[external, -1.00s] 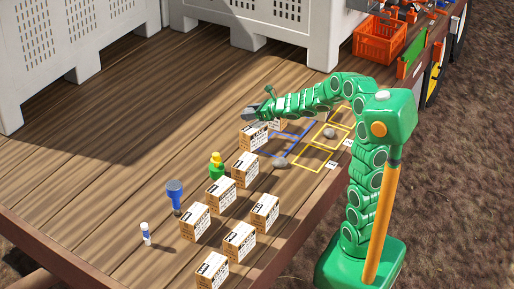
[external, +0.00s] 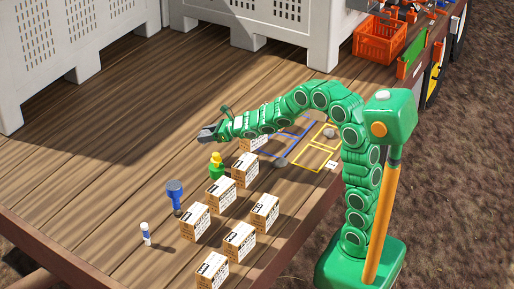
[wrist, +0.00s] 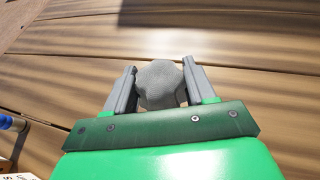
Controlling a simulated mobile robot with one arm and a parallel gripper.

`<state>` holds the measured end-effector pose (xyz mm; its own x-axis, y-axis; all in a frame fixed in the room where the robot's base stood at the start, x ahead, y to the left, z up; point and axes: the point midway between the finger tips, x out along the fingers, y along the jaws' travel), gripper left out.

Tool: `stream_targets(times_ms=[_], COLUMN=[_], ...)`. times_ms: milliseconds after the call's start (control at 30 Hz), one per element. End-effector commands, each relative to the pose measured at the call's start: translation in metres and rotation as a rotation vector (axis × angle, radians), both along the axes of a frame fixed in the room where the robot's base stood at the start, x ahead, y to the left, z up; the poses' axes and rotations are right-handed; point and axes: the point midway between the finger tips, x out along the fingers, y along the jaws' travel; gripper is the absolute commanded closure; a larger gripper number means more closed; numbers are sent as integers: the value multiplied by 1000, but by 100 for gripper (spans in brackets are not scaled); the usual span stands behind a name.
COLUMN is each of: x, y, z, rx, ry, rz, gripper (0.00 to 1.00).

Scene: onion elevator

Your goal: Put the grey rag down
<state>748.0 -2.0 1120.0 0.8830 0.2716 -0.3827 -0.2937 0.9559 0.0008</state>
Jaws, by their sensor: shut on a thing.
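My gripper (external: 207,134) is held over the wooden deck (external: 110,130), left of the taped outlines in the external view. In the wrist view my gripper (wrist: 160,88) is shut on the grey rag (wrist: 160,82), a rounded grey lump between the two fingers. Bare planks show beyond it. In the external view the rag is too small to tell apart from the grey fingers. The gap between rag and deck cannot be read exactly.
Several cartons (external: 221,193) stand in rows below the arm. A green and yellow item (external: 216,166), a blue tool (external: 175,192) and a small white bottle (external: 146,234) stand left of them. Grey lumps (external: 281,162) lie by the blue outline (external: 300,136) and yellow outline (external: 315,158). Planks at left are clear.

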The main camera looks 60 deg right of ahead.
Motion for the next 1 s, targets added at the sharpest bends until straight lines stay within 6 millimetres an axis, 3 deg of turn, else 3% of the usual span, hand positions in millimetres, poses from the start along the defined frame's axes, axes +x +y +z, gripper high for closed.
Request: stream_targets(times_ms=[567, 1000], x=[1, 23], y=[3, 27], z=[1, 26], rx=[1, -1], ry=[0, -3], rz=[4, 100], gripper=[75, 75])
